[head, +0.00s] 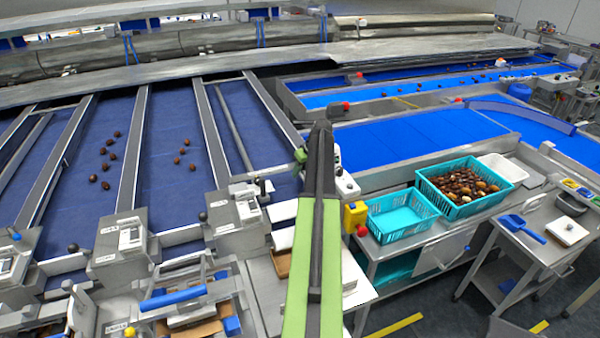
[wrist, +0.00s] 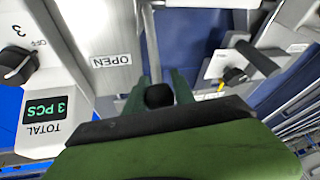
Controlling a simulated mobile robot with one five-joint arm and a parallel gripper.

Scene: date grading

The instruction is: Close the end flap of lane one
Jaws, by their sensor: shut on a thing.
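My gripper (wrist: 159,93) is shut on a black round knob (wrist: 159,96), with a green finger on either side of it. A thin grey bar (wrist: 151,48) runs away just beyond the knob; I cannot tell whether it is the flap's edge. A grey plate labelled OPEN (wrist: 111,60) lies left of the gripper, with blue lane surface (wrist: 192,45) beyond. In the head view, green gripper parts (head: 300,155) show beside my arm at the near end of the right-hand lane (head: 248,125).
A display reading 3 PCS (wrist: 44,108) and a black dial (wrist: 16,66) stand left of the gripper. Another black handle (wrist: 257,60) lies right. Lanes with dates (head: 108,160), control boxes (head: 120,243) and teal baskets (head: 400,215) surround my arm.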

